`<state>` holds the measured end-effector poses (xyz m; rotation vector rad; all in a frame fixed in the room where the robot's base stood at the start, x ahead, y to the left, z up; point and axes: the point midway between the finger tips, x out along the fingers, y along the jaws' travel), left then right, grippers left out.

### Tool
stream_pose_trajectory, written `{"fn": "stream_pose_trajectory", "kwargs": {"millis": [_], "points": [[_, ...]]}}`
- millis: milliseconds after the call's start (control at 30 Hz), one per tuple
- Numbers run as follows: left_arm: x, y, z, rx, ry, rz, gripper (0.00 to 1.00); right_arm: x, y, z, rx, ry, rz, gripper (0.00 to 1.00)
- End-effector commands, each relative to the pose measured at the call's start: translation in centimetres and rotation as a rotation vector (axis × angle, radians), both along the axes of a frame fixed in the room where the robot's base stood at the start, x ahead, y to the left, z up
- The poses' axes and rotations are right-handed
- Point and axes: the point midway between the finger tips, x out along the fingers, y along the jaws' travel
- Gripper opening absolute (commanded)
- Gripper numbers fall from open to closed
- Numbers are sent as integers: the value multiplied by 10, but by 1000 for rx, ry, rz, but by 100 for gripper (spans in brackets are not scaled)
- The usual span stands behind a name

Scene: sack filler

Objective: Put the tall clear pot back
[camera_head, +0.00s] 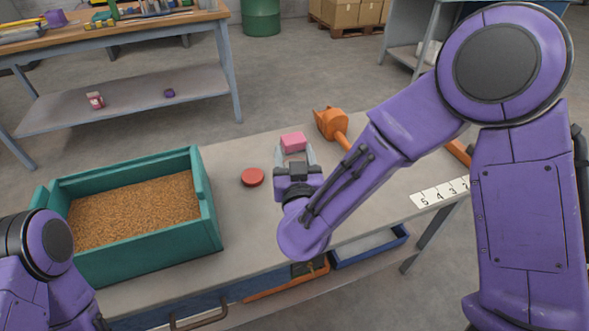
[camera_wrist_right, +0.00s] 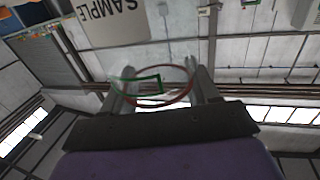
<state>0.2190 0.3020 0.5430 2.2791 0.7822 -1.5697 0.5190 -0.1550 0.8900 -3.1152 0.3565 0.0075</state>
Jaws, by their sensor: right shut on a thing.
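My right gripper (camera_head: 295,158) is over the middle of the table, its two grey fingers pointing away from me. In the right wrist view the gripper (camera_wrist_right: 164,85) is shut on a see-through thing with a thin reddish round rim, which I take for the clear pot (camera_wrist_right: 162,104). The pot hardly shows in the head view, so I cannot tell its tilt or whether it is empty. A pink block (camera_head: 293,141) shows just past the fingertips. My left arm comes in at the lower left; its gripper is out of view.
A teal bin (camera_head: 130,252) of grain stands on the table (camera_head: 240,215) at left. A red disc (camera_head: 252,177) lies beside my right gripper. An orange scoop-like tool (camera_head: 331,124) and a numbered white strip (camera_head: 440,191) lie to the right. A workbench (camera_head: 110,36) stands behind.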

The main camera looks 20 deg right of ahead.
Motion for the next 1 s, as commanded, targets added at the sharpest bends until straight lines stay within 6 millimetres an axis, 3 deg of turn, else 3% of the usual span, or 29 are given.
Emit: {"fn": "stream_pose_trajectory", "kwargs": {"millis": [233,633,667,700,733,1000], "points": [[0,0,-4,0,0,0,100,7,-4,-39,0,3,1,11],[0,0,-7,0,0,0,100,7,-4,-45,-1,0,0,11],[0,0,-6,0,0,0,100,7,-5,-44,-1,0,0,66],[0,0,-6,0,0,0,100,7,-5,-44,0,0,0,79],[0,0,-6,0,0,0,100,7,-5,-44,0,0,0,85],[0,0,-5,0,0,0,100,7,-5,-43,0,0,0,85]]}}
